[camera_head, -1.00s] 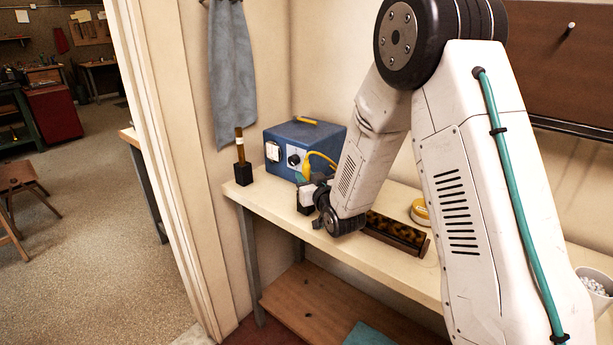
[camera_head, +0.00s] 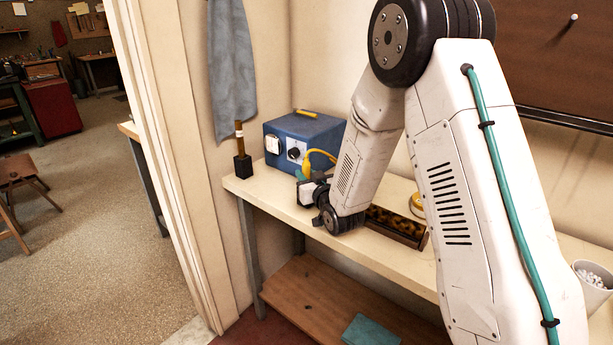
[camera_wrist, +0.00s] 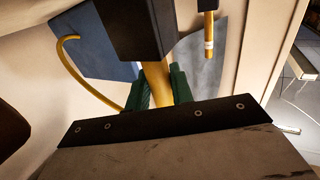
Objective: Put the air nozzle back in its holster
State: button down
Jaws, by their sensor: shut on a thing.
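The yellow air nozzle (camera_wrist: 156,80) is between the green fingers of my gripper (camera_wrist: 160,90) in the wrist view, and they are shut on it. Its yellow hose (camera_wrist: 72,58) curves off to the left; it also shows in the head view (camera_head: 322,154) beside the blue box. A black block (camera_wrist: 138,30), seemingly the holster, is directly beyond the fingers. The nozzle's far end meets the block's edge; I cannot tell whether it is inside or behind it. In the head view my gripper (camera_head: 305,186) is low over the bench, in front of the blue box, and small and partly hidden.
The blue box (camera_head: 287,132) stands at the back of the bench (camera_head: 270,195). A brown stick in a black base (camera_head: 243,165) stands at the left end. A dark tray (camera_head: 400,230) lies right of my wrist. A grey cloth (camera_head: 232,70) hangs on the wall.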

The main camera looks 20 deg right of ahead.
jog(key=shift+r, duration=1.35)
jog(key=shift+f, duration=1.45)
jog(key=c, duration=1.1)
grip_release()
jog(key=shift+c, duration=0.2)
jog(key=s+d, duration=0.1)
jog(key=s, duration=0.6)
jog(key=shift+s, duration=0.4)
